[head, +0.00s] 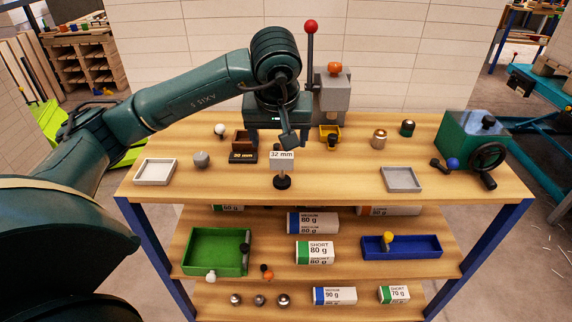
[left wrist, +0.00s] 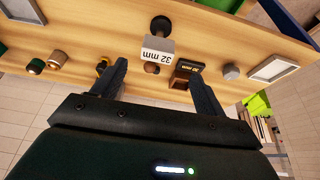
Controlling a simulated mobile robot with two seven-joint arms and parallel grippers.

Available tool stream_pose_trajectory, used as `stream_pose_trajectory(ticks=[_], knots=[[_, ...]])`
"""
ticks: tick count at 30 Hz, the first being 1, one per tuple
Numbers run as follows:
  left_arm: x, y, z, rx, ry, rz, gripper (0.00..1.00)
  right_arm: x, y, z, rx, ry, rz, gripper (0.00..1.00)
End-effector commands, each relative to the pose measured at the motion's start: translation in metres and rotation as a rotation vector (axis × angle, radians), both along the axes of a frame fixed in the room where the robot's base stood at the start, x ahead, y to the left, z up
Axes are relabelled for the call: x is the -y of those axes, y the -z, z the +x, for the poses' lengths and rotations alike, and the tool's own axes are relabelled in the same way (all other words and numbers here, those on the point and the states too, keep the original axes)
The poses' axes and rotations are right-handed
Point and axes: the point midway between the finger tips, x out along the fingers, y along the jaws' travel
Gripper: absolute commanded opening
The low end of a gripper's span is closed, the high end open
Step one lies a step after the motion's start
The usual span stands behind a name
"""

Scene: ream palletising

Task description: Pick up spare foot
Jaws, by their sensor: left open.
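No part is marked as the spare foot, so I cannot tell surely which it is. A small dark brown round piece (left wrist: 152,68) shows between my fingers in the left wrist view, partly behind a white "32 mm" label (left wrist: 158,50). My left gripper (head: 290,138) is open and points down over the back of the tabletop. Its fingers (left wrist: 160,88) look apart from the piece. My right gripper is out of view.
A brown "30 mm" box (head: 243,146) and a yellow bin (head: 330,137) flank the gripper. Pale trays (head: 155,171) (head: 402,180) lie at the sides; a green crank machine (head: 470,140) is at right. The front tabletop is mostly clear.

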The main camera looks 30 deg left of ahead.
Motion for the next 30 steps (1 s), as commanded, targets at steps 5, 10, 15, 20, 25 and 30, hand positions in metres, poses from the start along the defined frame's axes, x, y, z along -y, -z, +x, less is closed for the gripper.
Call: stream_pose_trajectory(ticks=[5, 10, 15, 20, 25, 30], knots=[[-0.006, 0.029, 0.01, -0.003, -0.001, -0.002, 0.73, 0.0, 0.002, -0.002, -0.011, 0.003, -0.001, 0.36], [-0.008, 0.04, 0.014, -0.001, 0.001, -0.003, 0.73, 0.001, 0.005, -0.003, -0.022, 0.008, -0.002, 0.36], [-0.011, 0.057, 0.022, -0.005, -0.001, -0.003, 0.73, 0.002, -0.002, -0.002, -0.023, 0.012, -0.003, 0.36], [-0.015, 0.079, 0.031, -0.003, -0.001, -0.005, 0.73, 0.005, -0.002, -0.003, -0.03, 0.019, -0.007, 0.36], [-0.017, 0.087, 0.034, 0.001, 0.0, -0.003, 0.73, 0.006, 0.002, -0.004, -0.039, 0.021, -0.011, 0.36], [-0.017, 0.087, 0.034, 0.001, 0.001, -0.004, 0.73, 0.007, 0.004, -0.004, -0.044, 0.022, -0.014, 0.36]])
